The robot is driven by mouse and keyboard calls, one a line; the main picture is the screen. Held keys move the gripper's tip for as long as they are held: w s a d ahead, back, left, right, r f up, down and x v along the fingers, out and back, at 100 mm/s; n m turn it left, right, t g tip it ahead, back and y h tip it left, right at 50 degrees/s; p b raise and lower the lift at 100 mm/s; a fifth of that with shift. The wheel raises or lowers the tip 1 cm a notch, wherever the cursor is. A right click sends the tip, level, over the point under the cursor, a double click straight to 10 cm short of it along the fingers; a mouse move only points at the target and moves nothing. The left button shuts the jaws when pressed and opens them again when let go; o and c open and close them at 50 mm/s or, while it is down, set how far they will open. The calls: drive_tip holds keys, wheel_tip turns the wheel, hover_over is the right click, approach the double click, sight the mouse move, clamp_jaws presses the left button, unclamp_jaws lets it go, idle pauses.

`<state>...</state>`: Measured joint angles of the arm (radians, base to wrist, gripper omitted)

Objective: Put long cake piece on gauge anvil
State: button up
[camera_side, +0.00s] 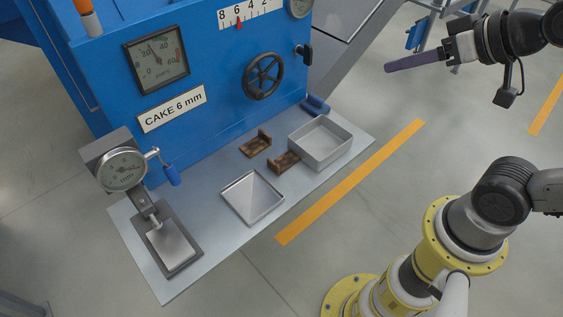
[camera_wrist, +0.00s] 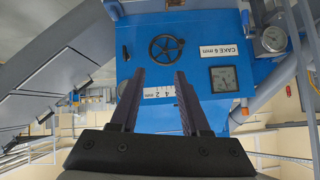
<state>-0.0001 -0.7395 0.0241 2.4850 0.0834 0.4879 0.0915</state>
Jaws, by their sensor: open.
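Two short brown pieces with raised ends, a left one (camera_side: 255,144) and a right one (camera_side: 284,162), lie on the grey shelf beside the open box. I cannot tell whether either is the long cake piece. The gauge anvil (camera_side: 171,245) is a flat pale plate in a dark frame at the shelf's left end, below the dial gauge (camera_side: 122,170); nothing lies on it. My gripper (camera_side: 388,68) is high at the upper right, away from the shelf. In the wrist view my gripper (camera_wrist: 159,72) has its two dark purple fingers apart, with nothing between them.
The shelf (camera_side: 222,168) also holds a shallow square tray (camera_side: 252,197) and an open grey box (camera_side: 320,142). The blue machine (camera_side: 215,65), with its handwheel (camera_side: 263,77), rises behind. An orange floor stripe (camera_side: 350,182) runs in front.

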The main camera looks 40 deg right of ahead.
drive_tip(key=w+r+m+t, duration=0.2)
drive_tip(key=w, duration=0.4)
drive_tip(key=m+t+h, duration=0.2)
drive_tip(key=t+h, duration=0.1)
drive_tip(key=t, duration=0.1)
hover_over(279, 167)
drive_tip(key=s+d, duration=0.3)
drive_tip(key=d, duration=0.1)
wheel_tip(279, 167, down, 19)
drive_tip(key=s+a+f+n+g+y, duration=0.1)
drive_tip(key=s+a+f+n, duration=0.2)
drive_tip(key=f, duration=0.5)
drive_tip(key=s+a+f+n+g+y, duration=0.1)
drive_tip(key=s+f+n+g, duration=0.15)
drive_tip(key=s+f, duration=0.45)
drive_tip(key=shift+t, duration=0.45)
drive_tip(key=x, duration=1.4)
drive_tip(key=shift+w+a+f, duration=0.2)
drive_tip(key=shift+w, duration=0.1)
drive_tip(key=shift+c, duration=0.2)
clamp_jaws()
